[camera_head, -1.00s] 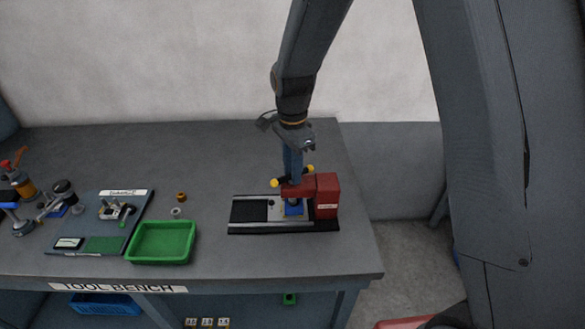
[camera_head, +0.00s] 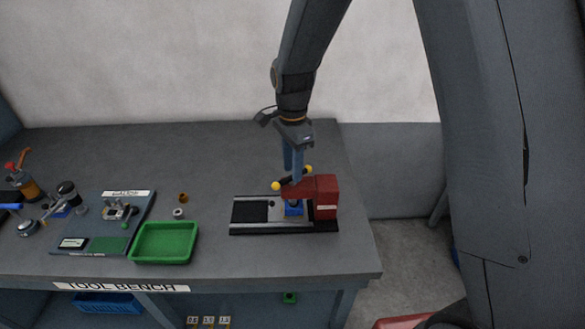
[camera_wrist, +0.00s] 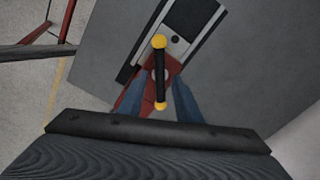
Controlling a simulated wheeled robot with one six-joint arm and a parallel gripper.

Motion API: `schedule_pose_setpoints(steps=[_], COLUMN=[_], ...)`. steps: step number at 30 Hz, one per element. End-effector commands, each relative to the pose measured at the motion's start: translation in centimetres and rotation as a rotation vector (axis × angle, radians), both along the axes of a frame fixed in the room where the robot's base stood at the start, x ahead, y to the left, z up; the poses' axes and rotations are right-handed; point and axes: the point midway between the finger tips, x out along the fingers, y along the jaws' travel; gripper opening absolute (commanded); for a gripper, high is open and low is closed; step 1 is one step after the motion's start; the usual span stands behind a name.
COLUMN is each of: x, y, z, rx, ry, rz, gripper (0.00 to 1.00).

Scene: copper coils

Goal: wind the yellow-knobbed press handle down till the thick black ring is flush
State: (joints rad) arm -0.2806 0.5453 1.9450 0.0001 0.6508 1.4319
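The red press (camera_head: 326,188) stands at the right end of a black and silver base (camera_head: 250,215) on the bench. Its black handle bar with yellow knobs (camera_head: 276,186) sits on top, slanted across the press head. In the wrist view the bar (camera_wrist: 160,75) runs lengthwise, a yellow knob at each end. My gripper (camera_head: 293,168) points down above the handle. In the wrist view its blue fingers (camera_wrist: 158,98) are apart, one on each side of the bar, with gaps between. A blue block (camera_head: 293,207) sits under the press head. I cannot make out the thick black ring.
A green tray (camera_head: 163,243) lies left of the press, with a small copper ring (camera_head: 183,198) and a grey ring (camera_head: 178,212) behind it. A gauge board (camera_head: 75,243) and tools stand further left. The bench behind the press is clear.

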Motion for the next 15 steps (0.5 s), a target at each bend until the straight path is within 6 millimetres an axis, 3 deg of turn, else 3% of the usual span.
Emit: schedule_pose_setpoints(steps=[15], x=[0.1], y=[0.0], z=[3.8], rx=[0.0], ry=[-0.001], rz=[0.0], gripper=[0.31])
